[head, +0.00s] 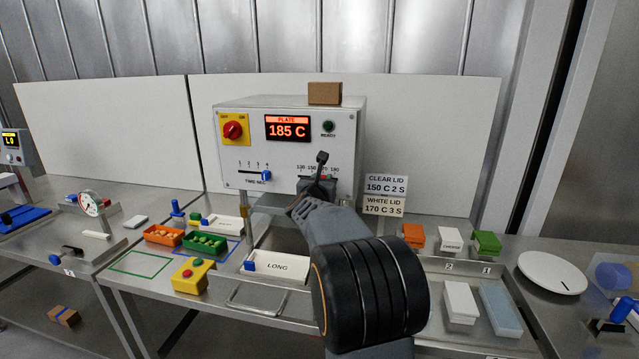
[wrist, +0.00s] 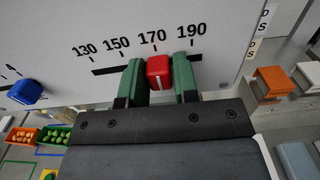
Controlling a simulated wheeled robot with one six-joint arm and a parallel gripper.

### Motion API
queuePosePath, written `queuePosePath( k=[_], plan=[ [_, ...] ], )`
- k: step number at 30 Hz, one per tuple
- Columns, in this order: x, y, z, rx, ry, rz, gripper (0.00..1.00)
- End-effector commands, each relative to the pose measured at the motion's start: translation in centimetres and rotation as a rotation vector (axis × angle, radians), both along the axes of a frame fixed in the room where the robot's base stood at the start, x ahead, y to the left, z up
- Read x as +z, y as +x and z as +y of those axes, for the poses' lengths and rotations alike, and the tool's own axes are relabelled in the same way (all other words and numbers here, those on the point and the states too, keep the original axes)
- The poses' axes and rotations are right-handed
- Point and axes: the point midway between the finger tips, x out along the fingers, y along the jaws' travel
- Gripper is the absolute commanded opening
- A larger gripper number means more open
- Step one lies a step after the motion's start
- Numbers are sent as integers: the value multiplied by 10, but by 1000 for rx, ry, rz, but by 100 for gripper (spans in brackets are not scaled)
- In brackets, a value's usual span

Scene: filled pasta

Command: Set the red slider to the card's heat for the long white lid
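The red slider (wrist: 158,72) sits in its slot under the 170 mark, between 150 and 190 in the wrist view. My gripper (wrist: 159,78) has its two green fingers against the slider's left and right sides. In the head view my gripper (head: 318,178) is at the heat scale and mostly hides the slider. The card (head: 384,206) reads "WHITE LID 170 C 3 S", below a "CLEAR LID 150 C 2 S" card (head: 387,185). A long white lid (head: 460,302) lies at right beside a bluish clear one (head: 501,307).
The machine's display (head: 287,128) reads PLATE 185 C. A blue time slider (head: 266,175) is left of the heat scale. A red knob (head: 233,130) is above it. A tray marked LONG (head: 278,267) lies below. A brown box (head: 324,93) is on top of the machine.

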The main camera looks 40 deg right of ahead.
Motion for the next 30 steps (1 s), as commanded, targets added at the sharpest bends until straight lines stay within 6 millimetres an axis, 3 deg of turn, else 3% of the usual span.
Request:
queuePosePath(
  k=[6,17,30],
  plan=[
    [0,1,2,3,0,0,49],
    [-1,-4,9,5,0,-1,49],
    [-1,-60,71,7,-1,-3,49]
  ],
)
